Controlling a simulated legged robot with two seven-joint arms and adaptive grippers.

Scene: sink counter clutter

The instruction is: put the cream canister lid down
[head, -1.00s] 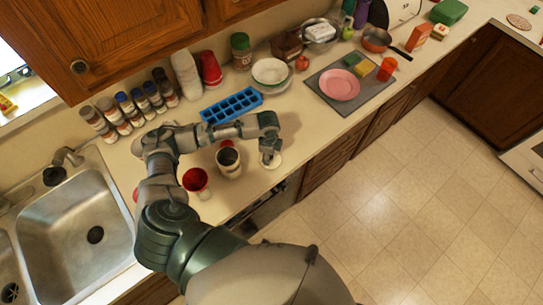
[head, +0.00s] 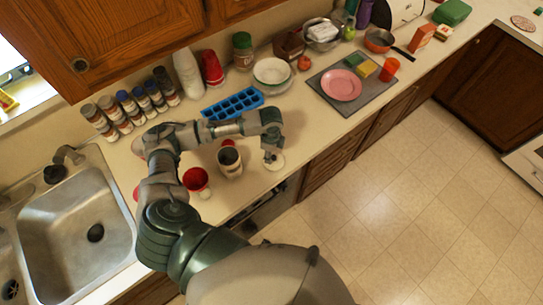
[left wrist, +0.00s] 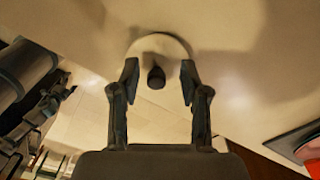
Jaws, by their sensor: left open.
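The cream canister lid (head: 278,164), a pale disc, lies flat on the counter near its front edge, right of the open cream canister (head: 231,169). My left gripper (head: 270,156) is directly over the lid. In the left wrist view the lid (left wrist: 165,42) has a dark knob (left wrist: 156,78) between the two fingertips. My left gripper (left wrist: 158,74) is open there, with a gap on either side of the knob. In the head view the gripper partly hides the lid. My right gripper is not in view.
A red cup (head: 196,181) stands left of the canister. A blue ice tray (head: 232,104) lies behind my arm. A grey mat (head: 323,90) with a pink plate (head: 341,86) is to the right. The sink (head: 75,225) is at left. Counter between lid and mat is clear.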

